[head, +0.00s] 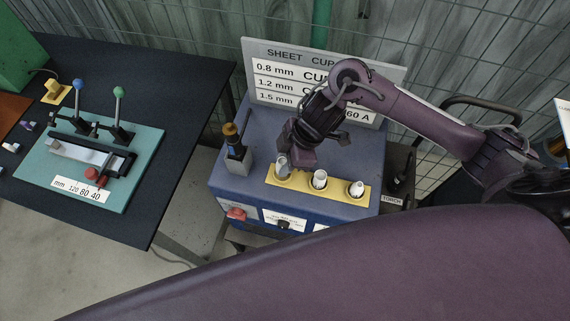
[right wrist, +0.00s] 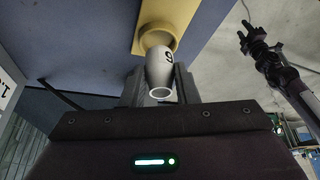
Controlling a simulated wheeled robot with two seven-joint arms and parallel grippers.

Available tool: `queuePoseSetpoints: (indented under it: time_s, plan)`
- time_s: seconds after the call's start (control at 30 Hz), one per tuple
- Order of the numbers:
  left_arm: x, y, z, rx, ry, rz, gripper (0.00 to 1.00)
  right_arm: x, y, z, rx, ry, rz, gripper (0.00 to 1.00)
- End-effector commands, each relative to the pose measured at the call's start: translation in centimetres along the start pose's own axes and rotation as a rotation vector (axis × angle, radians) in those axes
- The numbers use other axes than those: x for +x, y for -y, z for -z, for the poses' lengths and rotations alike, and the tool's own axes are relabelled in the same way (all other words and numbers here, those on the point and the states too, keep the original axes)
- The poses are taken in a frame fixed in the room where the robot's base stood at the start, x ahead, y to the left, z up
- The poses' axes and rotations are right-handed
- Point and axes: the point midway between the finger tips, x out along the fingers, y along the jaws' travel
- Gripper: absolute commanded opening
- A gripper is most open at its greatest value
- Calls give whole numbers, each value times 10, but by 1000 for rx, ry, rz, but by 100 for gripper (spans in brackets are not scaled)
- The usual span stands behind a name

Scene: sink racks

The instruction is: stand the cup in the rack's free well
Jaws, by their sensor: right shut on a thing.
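The yellow rack (head: 338,190) lies on top of the blue box. A white cup stands in its middle well (head: 319,179) and another in its right well (head: 356,188). My right gripper (head: 283,166) is over the left well, fingers pointing down. In the right wrist view it is shut on a white cup (right wrist: 160,72) marked with a dark digit, 6 or 9. The cup's far end is at the ring of the yellow well (right wrist: 170,32); I cannot tell how deep it sits. A dark arm end, apparently my left gripper (right wrist: 248,30), shows there, its jaws unclear.
A torch-like tool in a grey holder (head: 238,160) stands left of the rack. A black table (head: 185,120) with a teal fixture board (head: 145,175) is at the left.

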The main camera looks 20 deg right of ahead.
Motion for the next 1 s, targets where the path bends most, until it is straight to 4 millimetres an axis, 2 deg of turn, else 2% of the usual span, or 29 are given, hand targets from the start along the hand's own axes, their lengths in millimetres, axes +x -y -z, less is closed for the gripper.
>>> queuePoseSetpoints:
  time_s: [0.03, 0.17, 0.57, 0.6, 0.73, 1.0]
  plan:
    - [-1, 2, -3, 0, 4, 3, 40, 9, 1, -4, 3, 1, 3, 2]
    - [-1, 5, -7, -2, 10, 6, 40, 22, 0, -9, 1, 0, 2, 2]
    - [1, 5, -9, -4, 13, 6, 40, 27, 0, -11, 0, 0, 0, 2]
    - [0, 5, -9, -4, 13, 6, 40, 26, 0, -11, 0, 0, 0, 31]
    - [0, 5, -9, -4, 13, 6, 40, 26, 0, -10, 0, 0, 0, 48]
    - [0, 4, -9, -4, 13, 6, 40, 25, 0, -10, 0, -1, 0, 49]
